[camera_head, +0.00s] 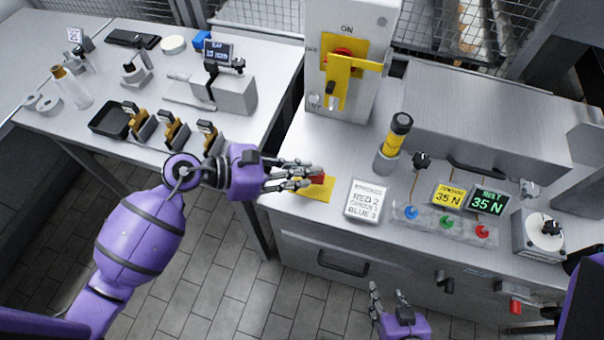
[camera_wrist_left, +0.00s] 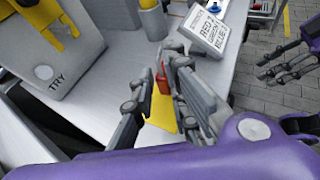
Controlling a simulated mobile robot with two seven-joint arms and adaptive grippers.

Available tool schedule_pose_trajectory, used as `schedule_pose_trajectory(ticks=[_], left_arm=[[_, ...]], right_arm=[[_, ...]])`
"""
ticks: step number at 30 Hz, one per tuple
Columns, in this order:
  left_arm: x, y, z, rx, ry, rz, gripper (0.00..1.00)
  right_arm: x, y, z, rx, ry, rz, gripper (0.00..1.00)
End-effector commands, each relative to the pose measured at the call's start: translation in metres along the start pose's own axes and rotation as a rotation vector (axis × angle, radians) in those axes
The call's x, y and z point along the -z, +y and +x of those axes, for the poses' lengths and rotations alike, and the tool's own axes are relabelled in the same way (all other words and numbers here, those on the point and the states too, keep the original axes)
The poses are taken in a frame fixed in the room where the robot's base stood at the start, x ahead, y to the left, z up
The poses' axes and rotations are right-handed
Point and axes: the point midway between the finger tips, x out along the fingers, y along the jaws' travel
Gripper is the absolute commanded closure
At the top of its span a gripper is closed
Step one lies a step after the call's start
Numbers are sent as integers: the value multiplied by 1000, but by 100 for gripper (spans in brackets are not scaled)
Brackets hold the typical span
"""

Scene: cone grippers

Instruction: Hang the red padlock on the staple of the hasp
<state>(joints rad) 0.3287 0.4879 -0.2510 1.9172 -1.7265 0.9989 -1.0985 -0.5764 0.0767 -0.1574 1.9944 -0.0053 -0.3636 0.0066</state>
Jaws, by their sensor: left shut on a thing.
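The red padlock (camera_head: 318,179) is between the fingertips of my left gripper (camera_head: 308,177), which is shut on it. It is at the yellow mat (camera_head: 320,194) near the counter's front edge; I cannot tell if it touches the mat. In the left wrist view the padlock (camera_wrist_left: 163,82) shows between the fingers (camera_wrist_left: 160,92), partly hidden. The yellow hasp (camera_head: 337,88) is on the grey switch box (camera_head: 364,22), behind and above the padlock. Its staple is too small to make out surely. My right gripper (camera_head: 390,292) is open and empty before the counter.
A sign (camera_head: 365,200) reading RED 2 stands just right of the mat. Behind it is a yellow and black cylinder (camera_head: 395,140). Further right are two 35 N displays (camera_head: 488,201) and a row of coloured buttons (camera_head: 446,222). The counter between mat and switch box looks clear.

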Motion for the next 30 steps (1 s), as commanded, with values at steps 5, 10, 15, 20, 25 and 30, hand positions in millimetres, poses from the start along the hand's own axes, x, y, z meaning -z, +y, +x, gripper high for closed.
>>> schedule_pose_trajectory(ticks=[5,10,15,20,25,30], left_arm=[[-38,-27,-21,2,0,8,100],[-67,-64,-39,4,0,2,100],[-81,-102,-52,3,0,0,100],[-90,-124,-59,2,-1,0,100],[-94,-134,-63,1,-1,-1,100],[-95,-136,-63,1,-1,0,100]], right_arm=[[2,0,-1,0,2,-1,60],[3,1,-1,0,4,-1,60],[-1,1,0,0,-3,-2,60],[-4,1,0,0,-7,-2,60],[-4,1,0,0,-8,-3,60],[-2,1,1,0,-5,-3,60]])
